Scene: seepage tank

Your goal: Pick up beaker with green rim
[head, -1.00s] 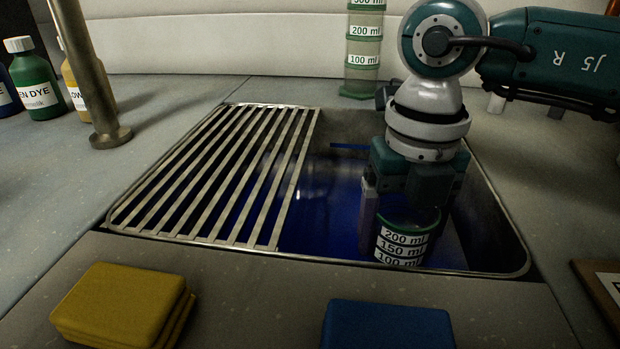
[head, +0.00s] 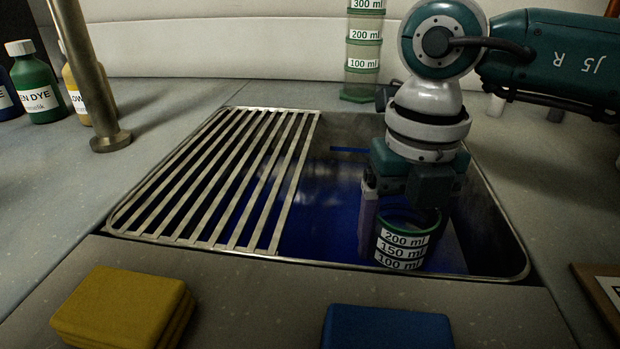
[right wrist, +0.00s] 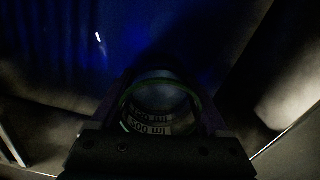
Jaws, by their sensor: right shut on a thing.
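The beaker with the green rim (head: 403,246) is in the sink at its right front, over the dark blue liquid. Its labels read 200 ml, 150 ml and 100 ml. My right gripper (head: 398,207) reaches down from above and is shut on the beaker near its rim. The right wrist view shows the beaker (right wrist: 160,104) between the two fingers, its green rim facing the camera. Whether its base touches the sink floor is hidden. My left gripper is not in view.
The sink's metal rim (head: 330,264) surrounds the beaker. A slatted metal rack (head: 215,180) covers the left half. A tall graduated cylinder (head: 363,50) stands behind the sink. A yellow sponge stack (head: 122,305) and a blue sponge (head: 387,328) lie in front. Dye bottles (head: 36,85) stand at left.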

